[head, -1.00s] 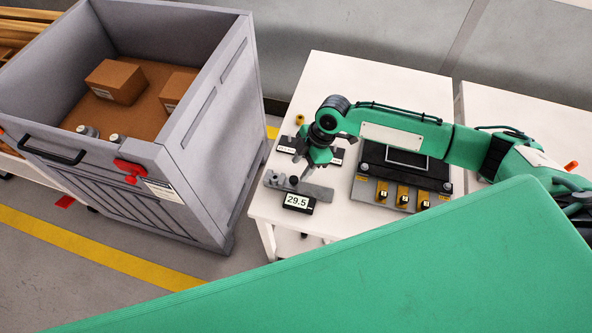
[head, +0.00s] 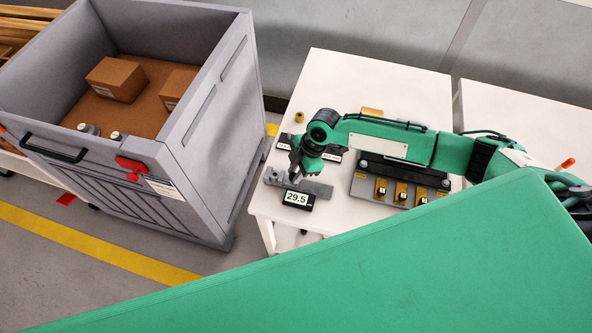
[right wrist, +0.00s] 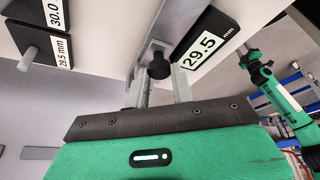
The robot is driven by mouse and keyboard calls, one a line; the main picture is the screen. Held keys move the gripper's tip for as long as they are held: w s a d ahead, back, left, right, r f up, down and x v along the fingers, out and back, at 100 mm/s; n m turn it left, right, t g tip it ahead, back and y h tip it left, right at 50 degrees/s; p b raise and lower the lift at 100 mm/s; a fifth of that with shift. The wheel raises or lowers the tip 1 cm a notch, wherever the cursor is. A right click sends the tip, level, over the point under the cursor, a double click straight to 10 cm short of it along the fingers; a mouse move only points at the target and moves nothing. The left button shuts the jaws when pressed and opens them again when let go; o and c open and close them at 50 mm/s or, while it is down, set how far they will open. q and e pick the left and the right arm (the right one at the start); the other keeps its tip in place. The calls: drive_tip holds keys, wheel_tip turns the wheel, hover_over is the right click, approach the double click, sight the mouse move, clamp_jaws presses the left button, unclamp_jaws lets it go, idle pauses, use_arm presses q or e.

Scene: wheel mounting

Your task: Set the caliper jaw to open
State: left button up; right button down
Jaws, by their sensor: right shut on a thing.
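The caliper is a grey bar (head: 318,188) on the white table's near left part, with a black readout (head: 298,199) showing 29.5. The readout also shows in the right wrist view (right wrist: 206,42). My right gripper (head: 297,174) is down at the caliper, and its arm hides part of the bar. In the right wrist view its two grey fingers (right wrist: 163,88) stand on either side of a black knob (right wrist: 158,67) on the caliper, shut on it.
Dark gauge blocks labelled 30.0 and 29.5 mm (right wrist: 38,45) stand beside the caliper. A fixture plate (head: 366,190) with several yellow-and-black pieces lies right of it. A grey crate (head: 200,130) with cardboard boxes stands left of the white table (head: 345,75).

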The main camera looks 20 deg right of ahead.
drive_tip(key=shift+s+d+p, duration=0.3)
drive_tip(key=shift+s+d, duration=0.25)
drive_tip(key=shift+d, duration=0.3)
drive_tip(key=shift+s+d+p, duration=0.25)
drive_tip(key=shift+s+d, duration=0.3)
drive_tip(key=shift+d, duration=0.25)
drive_tip(key=shift+w, duration=0.1)
drive_tip(key=c, duration=1.3)
unclamp_jaws()
drive_tip(key=shift+o, duration=0.6)
drive_tip(key=shift+d, duration=0.1)
